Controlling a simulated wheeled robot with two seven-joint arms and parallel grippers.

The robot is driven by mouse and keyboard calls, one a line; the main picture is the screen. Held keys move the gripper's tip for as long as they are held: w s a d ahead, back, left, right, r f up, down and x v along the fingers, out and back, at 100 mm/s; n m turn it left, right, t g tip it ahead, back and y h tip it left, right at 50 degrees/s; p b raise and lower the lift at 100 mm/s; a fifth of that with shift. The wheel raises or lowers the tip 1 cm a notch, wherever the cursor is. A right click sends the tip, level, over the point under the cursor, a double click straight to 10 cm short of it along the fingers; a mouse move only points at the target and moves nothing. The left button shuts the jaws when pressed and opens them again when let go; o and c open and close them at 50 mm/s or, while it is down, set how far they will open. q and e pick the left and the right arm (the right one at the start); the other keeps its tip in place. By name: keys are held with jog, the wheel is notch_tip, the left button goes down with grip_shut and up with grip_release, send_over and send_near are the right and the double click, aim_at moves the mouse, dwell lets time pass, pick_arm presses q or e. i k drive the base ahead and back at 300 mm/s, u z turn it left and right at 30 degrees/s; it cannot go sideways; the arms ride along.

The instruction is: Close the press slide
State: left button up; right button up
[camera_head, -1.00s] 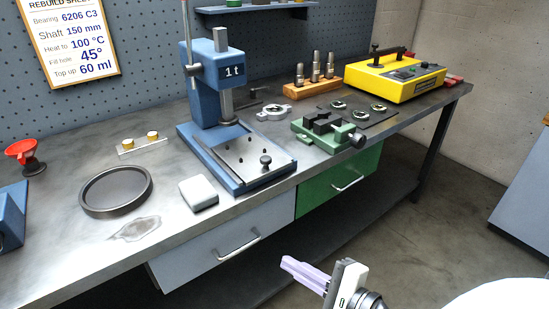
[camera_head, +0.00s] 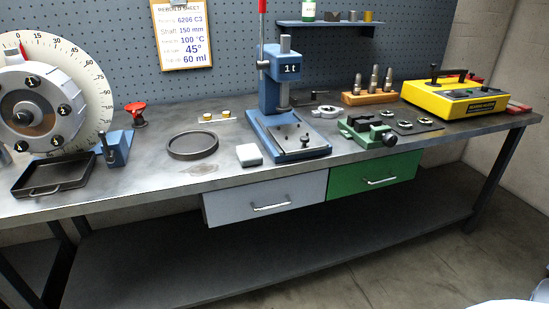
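The blue press (camera_head: 272,85), marked 1 t, stands on the workbench near the middle of the head view. Its slide plate (camera_head: 296,136) lies at the front of the press base, with a small dark knob (camera_head: 305,141) at its front right. From this view I cannot tell how far the slide stands out. A red-tipped lever rises on the press's left side. Neither of my grippers is in view.
A green vise (camera_head: 368,130) and a yellow heater (camera_head: 455,97) stand right of the press. A white block (camera_head: 249,154) and a dark ring (camera_head: 193,145) lie left of it. A degree dial (camera_head: 75,90) and black tray (camera_head: 54,174) are at far left. Drawers (camera_head: 265,198) sit below.

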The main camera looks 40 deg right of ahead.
aim_at(295, 138)
jog(key=u, duration=1.7)
jog(key=i, duration=0.25)
jog(key=z, duration=1.25)
jog(key=i, duration=1.1)
jog(key=z, duration=0.95)
